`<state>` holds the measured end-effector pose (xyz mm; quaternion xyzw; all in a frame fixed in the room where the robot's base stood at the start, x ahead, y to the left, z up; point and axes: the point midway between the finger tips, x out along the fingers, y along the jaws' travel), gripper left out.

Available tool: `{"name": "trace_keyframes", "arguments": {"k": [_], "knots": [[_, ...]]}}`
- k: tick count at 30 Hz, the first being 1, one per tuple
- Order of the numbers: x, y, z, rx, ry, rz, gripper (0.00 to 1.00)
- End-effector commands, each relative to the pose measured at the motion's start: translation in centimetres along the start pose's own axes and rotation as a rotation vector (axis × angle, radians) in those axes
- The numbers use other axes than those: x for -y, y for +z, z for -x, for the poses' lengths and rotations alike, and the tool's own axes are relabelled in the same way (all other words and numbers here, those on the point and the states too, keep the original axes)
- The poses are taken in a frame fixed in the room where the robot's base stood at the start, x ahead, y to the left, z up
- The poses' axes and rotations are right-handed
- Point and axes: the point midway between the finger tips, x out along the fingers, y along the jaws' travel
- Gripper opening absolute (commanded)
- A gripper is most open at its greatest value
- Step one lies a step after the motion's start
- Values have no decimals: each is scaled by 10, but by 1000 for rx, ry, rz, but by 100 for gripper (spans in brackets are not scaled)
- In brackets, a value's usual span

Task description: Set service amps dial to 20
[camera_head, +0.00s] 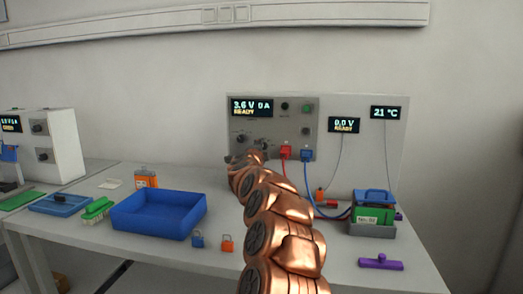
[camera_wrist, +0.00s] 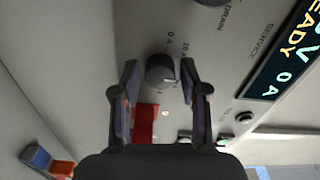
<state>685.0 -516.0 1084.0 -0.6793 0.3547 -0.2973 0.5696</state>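The cycler panel (camera_head: 293,118) is a grey unit against the back wall, with a lit display (camera_head: 252,107) reading "3.6 V 0 A READY". A dark round dial (camera_wrist: 160,72) with a pale pointer mark shows in the wrist view, beside printed labels that include "0 A" and "10 A". A "SERVICE" label stands farther right. My gripper (camera_wrist: 160,75) is open, its two fingers on either side of the dial with small gaps visible. In the head view my gripper (camera_head: 243,160) is at the panel's lower left, largely hidden by my arm.
Red plug (camera_head: 285,151) and blue plug (camera_head: 307,154) with cables sit right of my arm. A blue tray (camera_head: 160,214), blue padlock (camera_head: 197,240) and orange padlock (camera_head: 227,243) lie on the table. A green battery (camera_head: 372,214) stands at right.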

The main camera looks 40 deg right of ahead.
Motion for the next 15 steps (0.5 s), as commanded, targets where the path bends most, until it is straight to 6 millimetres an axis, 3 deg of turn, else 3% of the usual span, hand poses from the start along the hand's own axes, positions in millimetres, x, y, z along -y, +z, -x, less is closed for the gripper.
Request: {"name": "trace_keyframes", "arguments": {"k": [3,15], "knots": [[0,-1,0,-1,0,0,59],[0,-1,2,-1,1,-1,59]]}}
